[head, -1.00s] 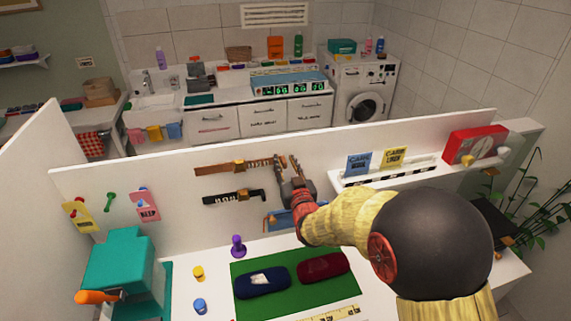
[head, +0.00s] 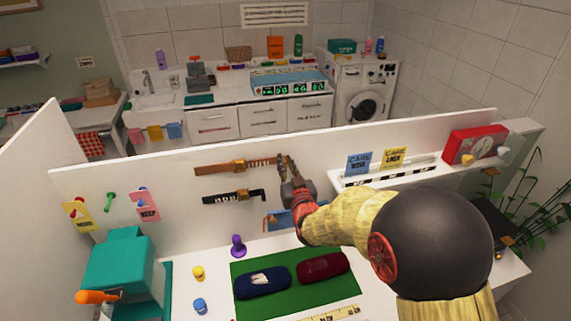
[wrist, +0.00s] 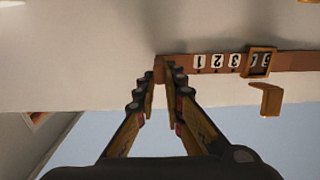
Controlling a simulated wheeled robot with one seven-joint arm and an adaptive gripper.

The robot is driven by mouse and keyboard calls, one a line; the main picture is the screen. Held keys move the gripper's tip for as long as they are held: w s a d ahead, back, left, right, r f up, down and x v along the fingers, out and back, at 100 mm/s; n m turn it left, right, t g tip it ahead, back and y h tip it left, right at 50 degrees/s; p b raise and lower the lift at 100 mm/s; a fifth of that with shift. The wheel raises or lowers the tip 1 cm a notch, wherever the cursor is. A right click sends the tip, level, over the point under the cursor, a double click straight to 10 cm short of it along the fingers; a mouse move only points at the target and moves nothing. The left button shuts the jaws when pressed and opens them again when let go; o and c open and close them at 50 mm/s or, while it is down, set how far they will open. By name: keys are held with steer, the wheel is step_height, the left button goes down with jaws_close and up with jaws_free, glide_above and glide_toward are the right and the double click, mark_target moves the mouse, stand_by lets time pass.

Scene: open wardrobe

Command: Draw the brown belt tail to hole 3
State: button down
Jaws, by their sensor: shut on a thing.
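The brown belt (head: 222,168) runs level along the white panel in the head view, above a black belt (head: 232,197). In the wrist view the brown belt (wrist: 298,61) appears with upside-down number labels; 1, 2 and 3 show between its tail end and the brass buckle (wrist: 258,62). A label inside the buckle frame is partly covered and hard to read. My gripper (wrist: 166,72) is shut on the tail end, on the side of label 1. In the head view my gripper (head: 285,160) is at the belt's right end.
A small brass angled piece (wrist: 268,99) sits beside the buckle. A white ledge with care cards (head: 360,163) is right of my gripper. Below are a green mat (head: 285,306) with two rolled items and a purple peg (head: 238,245). A teal box (head: 118,265) stands left.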

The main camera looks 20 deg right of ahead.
steer(key=shift+a+b, duration=1.1)
steer(key=shift+a, duration=0.8)
steer(key=c, duration=1.9)
jaws_free()
steer(key=shift+s, duration=0.1)
